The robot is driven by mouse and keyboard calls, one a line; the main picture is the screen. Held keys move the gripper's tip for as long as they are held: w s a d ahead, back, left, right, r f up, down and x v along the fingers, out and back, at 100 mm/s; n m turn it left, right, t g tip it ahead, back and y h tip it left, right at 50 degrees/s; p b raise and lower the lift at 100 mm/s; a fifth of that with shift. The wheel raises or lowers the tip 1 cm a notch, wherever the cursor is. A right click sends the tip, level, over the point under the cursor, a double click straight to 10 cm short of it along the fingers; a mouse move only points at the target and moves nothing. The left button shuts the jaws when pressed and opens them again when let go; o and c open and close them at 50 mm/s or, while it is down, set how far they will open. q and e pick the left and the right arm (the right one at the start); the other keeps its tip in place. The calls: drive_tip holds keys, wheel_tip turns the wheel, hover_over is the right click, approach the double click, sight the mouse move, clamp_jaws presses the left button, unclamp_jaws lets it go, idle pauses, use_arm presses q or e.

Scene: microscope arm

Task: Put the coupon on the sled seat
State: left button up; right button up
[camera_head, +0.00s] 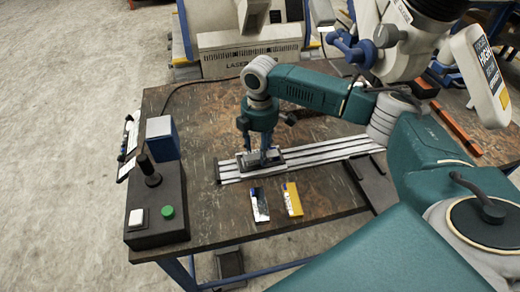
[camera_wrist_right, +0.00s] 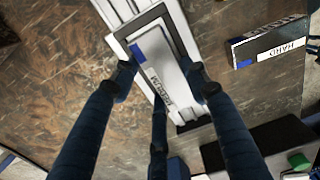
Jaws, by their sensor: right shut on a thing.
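My right gripper (camera_head: 263,152) points down over the sled (camera_head: 243,161) on the silver rail. Its fingers (camera_wrist_right: 157,85) are shut on a grey coupon (camera_wrist_right: 160,84) with a blue end and a label that seems to read MEDIUM. In the right wrist view the coupon lies within the outline of the sled's dark-rimmed seat (camera_wrist_right: 123,36). I cannot tell whether it rests on the seat or is just above it. In the head view the fingers mostly hide the coupon. My left gripper is not in view.
Two other coupons lie on the table in front of the rail: a dark and white one (camera_head: 259,205) and a yellow one (camera_head: 292,199). One labelled HARD (camera_wrist_right: 270,43) shows in the wrist view. A black control box (camera_head: 157,207) with a green button and a blue block (camera_head: 162,139) stand left.

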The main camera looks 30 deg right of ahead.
drive_tip(key=shift+f, duration=0.25)
